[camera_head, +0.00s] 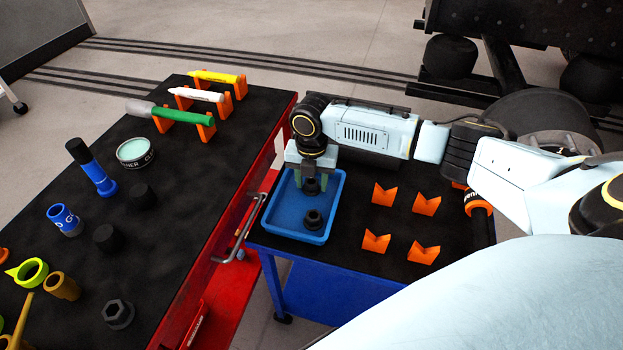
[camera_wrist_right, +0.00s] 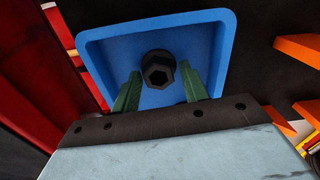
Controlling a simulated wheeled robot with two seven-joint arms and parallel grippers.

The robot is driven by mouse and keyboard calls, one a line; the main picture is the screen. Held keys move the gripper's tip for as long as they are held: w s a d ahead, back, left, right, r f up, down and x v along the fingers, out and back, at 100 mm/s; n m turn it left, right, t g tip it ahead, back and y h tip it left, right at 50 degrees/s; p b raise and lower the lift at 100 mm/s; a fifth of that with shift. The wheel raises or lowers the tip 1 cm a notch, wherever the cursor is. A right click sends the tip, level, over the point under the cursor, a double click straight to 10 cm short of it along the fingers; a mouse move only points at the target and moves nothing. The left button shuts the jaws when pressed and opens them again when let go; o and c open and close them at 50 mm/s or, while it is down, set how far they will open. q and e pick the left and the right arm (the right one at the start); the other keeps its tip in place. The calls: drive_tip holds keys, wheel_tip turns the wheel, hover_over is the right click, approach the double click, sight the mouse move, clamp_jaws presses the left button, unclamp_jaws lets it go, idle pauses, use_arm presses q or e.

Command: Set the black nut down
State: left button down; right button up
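My right gripper (camera_head: 312,180) points down over the rear part of the blue tray (camera_head: 268,215). Its two green fingers stand on either side of a black nut (camera_wrist_right: 158,70), with no clear gap at the fingertips in the right wrist view (camera_wrist_right: 160,80). That nut is at or just above the tray floor; I cannot tell whether it touches. A second black nut (camera_head: 313,220) lies in the front part of the tray. My left gripper is not in view.
The tray is on a blue cart with a black top (camera_head: 350,255). Several orange holders (camera_head: 376,242) stand right of it. A red cart (camera_head: 170,250) at left carries tools, a tin (camera_head: 135,153) and a hex nut (camera_head: 117,314). The tray's left side is bare.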

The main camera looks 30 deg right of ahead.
drive_tip(key=o, duration=0.3)
drive_tip(key=shift+o, duration=0.2)
drive_tip(key=shift+r, duration=0.1)
drive_tip(key=shift+r, duration=0.3)
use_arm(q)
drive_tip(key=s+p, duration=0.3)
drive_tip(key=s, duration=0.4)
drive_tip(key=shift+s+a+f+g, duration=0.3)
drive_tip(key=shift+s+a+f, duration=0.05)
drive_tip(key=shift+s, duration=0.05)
use_arm(e)
wheel_tip(320, 180, up, 12)
drive_tip(key=shift+f, duration=0.25)
